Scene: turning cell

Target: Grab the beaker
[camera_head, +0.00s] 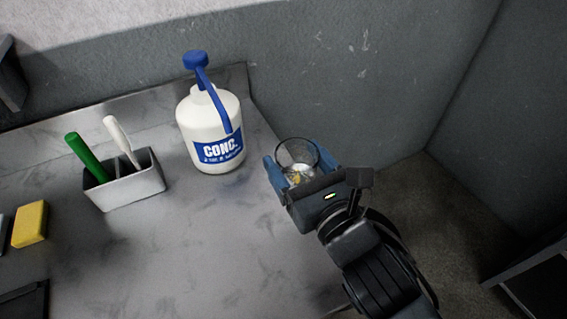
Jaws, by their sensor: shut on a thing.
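The beaker (298,154) is a clear glass vessel with a round open rim, seen near the middle of the head view. My gripper (291,165) is shut on the beaker, with one blue finger at its left and another at its right. The beaker looks about upright, at the right edge of the grey worktop. Its lower part is hidden by my gripper, and I cannot tell whether its base touches the worktop. Something pale and yellowish shows in or through the glass.
A white bottle (213,135) with a blue pump and label stands left of the beaker. A grey holder (126,184) has a green-handled and a white-handled tool. A yellow block (30,224) lies far left. The worktop (200,255) is clear in front. The wall (330,60) is close behind.

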